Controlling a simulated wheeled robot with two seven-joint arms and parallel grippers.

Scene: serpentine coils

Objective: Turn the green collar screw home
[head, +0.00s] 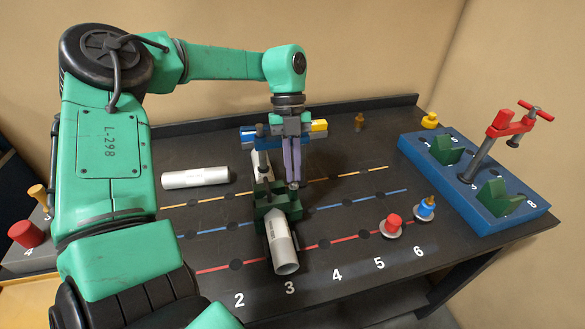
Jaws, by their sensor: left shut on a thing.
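The green collar (272,208) sits on the dark table in the middle of the head view, around or against a pale grey tube (283,250) whose open end points toward me. My left gripper (293,180) comes down from above with its two purple fingers close together. It is shut on a small grey screw head at the collar's upper right side. The fingertips and the arm's shadow hide most of the screw, so how deep it sits cannot be told. My right gripper is not in view.
A loose pale tube (196,178) lies at left. Blue and yellow pieces (319,126) stand behind my gripper. A red knob (391,224) and blue knob (425,208) stand at right. A blue rack (472,180) with green blocks and a red clamp (511,124) fills the right side.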

